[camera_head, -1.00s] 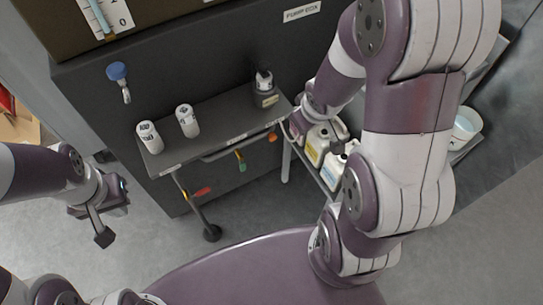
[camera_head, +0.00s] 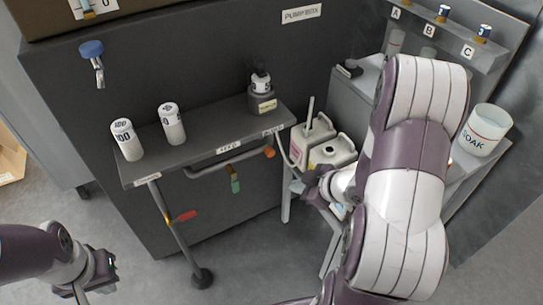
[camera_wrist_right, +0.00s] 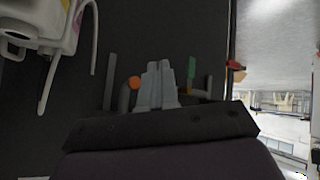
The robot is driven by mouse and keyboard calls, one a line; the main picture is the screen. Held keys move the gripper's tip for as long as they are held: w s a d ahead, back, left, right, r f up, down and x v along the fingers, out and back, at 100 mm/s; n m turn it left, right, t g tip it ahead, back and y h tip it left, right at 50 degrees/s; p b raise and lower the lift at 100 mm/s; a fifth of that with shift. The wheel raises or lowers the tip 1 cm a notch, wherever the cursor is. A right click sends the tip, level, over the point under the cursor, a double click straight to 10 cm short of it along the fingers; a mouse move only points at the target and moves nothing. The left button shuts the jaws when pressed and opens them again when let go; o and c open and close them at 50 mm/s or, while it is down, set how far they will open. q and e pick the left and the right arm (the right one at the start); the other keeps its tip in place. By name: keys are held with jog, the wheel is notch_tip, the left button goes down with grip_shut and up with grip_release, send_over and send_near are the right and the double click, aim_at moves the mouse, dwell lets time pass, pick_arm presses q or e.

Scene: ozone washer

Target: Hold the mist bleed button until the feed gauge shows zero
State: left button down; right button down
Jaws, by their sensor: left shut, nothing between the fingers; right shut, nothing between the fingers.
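A white gauge panel (camera_head: 84,11) with a 0 mark is cut off by the top edge of the head view, so I cannot read its level. No mist bleed button can be made out by its label. My right gripper (camera_head: 304,189) is beside the bench's right end, near the white jugs; in the right wrist view its fingers (camera_wrist_right: 157,84) are shut and empty, with dark panel behind them. My left gripper (camera_head: 104,286) is shut and empty, low at the left, away from the bench.
A grey bench (camera_head: 215,135) carries two white canisters (camera_head: 172,124) and a dark bottle (camera_head: 262,95). Orange (camera_head: 269,152), green (camera_head: 235,184) and red (camera_head: 186,216) handles hang below. A blue-topped tap (camera_head: 92,50), white jugs (camera_head: 331,152), the SOAK tub (camera_head: 484,130) and shelf A-B-C (camera_head: 437,33) surround it.

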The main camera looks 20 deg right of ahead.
aim_at(270, 152)
jog(key=w, duration=0.8)
jog(key=shift+w+a, duration=0.35)
jog(key=shift+w, duration=0.05)
dwell(1.6)
jog(key=shift+w+p, duration=0.4)
jog(key=shift+p, duration=0.05)
jog(key=shift+w+p, duration=0.3)
jog(key=shift+w, duration=0.2)
dwell(1.6)
dwell(1.1)
jog(key=shift+s, duration=0.9)
